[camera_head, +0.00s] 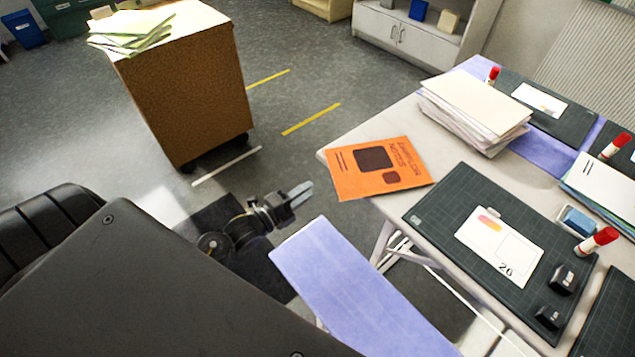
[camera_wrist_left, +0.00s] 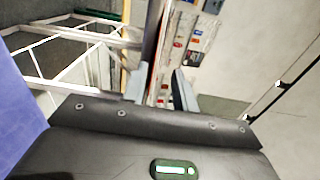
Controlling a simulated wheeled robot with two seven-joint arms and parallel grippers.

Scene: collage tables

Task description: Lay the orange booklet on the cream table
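The orange booklet (camera_head: 378,168) lies flat, cover up, at the left end of the pale cream table (camera_head: 447,154) in the head view. Its left part reaches past the table's edge. My left gripper (camera_head: 300,192) is left of and apart from the booklet, beyond the table edge, pointing right. In the left wrist view my left gripper (camera_wrist_left: 158,88) shows two fingers apart, with no object clearly held between them. My right gripper is not in view.
A paper stack (camera_head: 478,108) stands behind the booklet. A dark cutting mat (camera_head: 440,211) with a card and black blocks lies to its right. A lilac surface (camera_head: 350,285) is in front of my left gripper. A brown cabinet (camera_head: 190,95) stands at back left, with open floor between.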

